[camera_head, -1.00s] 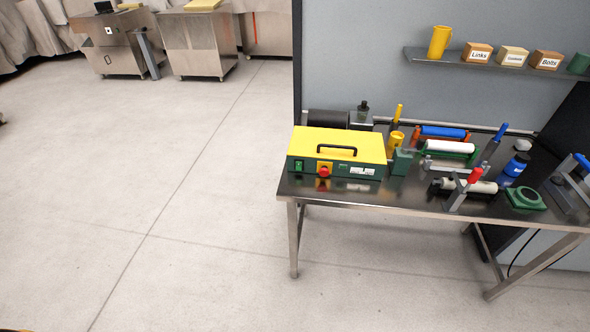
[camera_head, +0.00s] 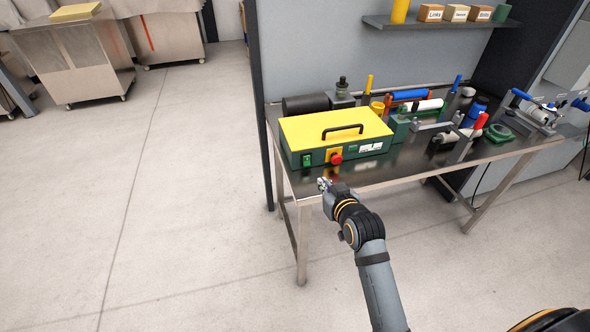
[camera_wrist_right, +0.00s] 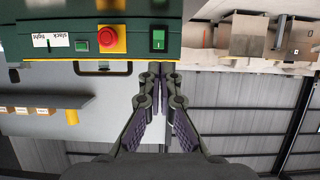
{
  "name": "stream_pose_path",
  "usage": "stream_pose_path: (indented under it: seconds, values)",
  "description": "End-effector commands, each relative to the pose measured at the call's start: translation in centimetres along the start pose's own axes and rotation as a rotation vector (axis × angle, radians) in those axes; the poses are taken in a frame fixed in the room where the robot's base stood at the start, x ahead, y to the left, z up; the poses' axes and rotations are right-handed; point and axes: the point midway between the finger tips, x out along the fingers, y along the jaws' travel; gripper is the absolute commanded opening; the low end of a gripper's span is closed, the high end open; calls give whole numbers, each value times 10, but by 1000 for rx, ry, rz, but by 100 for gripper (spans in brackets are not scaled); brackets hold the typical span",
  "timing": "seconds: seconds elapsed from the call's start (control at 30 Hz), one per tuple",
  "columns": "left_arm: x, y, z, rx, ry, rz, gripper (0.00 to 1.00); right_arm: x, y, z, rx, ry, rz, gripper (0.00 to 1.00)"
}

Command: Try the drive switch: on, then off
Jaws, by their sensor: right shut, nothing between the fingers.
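The drive box (camera_head: 340,125) has a yellow top, a green front and a black handle, and sits at the left end of the steel bench. Its green drive switch (camera_head: 307,160) is at the left of the front, beside a red knob (camera_head: 336,158) on a yellow plate. In the upside-down right wrist view the switch (camera_wrist_right: 158,40) lies just beyond the fingertips, with the red knob (camera_wrist_right: 107,38) to its left. I cannot tell the switch's position. My right gripper (camera_head: 325,184) is shut and empty, in front of the box near the bench's front edge; it also shows in the wrist view (camera_wrist_right: 161,68). My left gripper is out of view.
The steel bench (camera_head: 400,170) holds rollers, a blue bottle (camera_head: 477,107) and a green block (camera_head: 399,128) right of the box. A shelf (camera_head: 440,24) with labelled boxes hangs behind. The floor left of the bench is clear.

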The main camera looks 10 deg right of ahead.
Motion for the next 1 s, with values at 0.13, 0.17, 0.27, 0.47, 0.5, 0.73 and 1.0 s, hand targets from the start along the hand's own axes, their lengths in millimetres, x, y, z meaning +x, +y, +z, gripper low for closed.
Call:
stream_pose_path:
  seconds: [0.13,0.17,0.27,0.47,0.5,0.73,1.0]
  values:
    - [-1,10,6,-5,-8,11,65,0,0,0,0,0,0,0]
    - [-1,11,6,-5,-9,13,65,0,0,0,0,0,0,0]
    - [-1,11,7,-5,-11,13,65,1,0,0,1,0,0,0]
    - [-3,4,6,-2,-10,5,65,22,0,-1,1,0,0,0]
    - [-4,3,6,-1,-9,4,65,30,0,-2,1,0,0,0]
    - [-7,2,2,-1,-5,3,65,81,0,-1,0,0,0,0]
    - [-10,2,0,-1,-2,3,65,127,0,-1,1,-1,0,0]
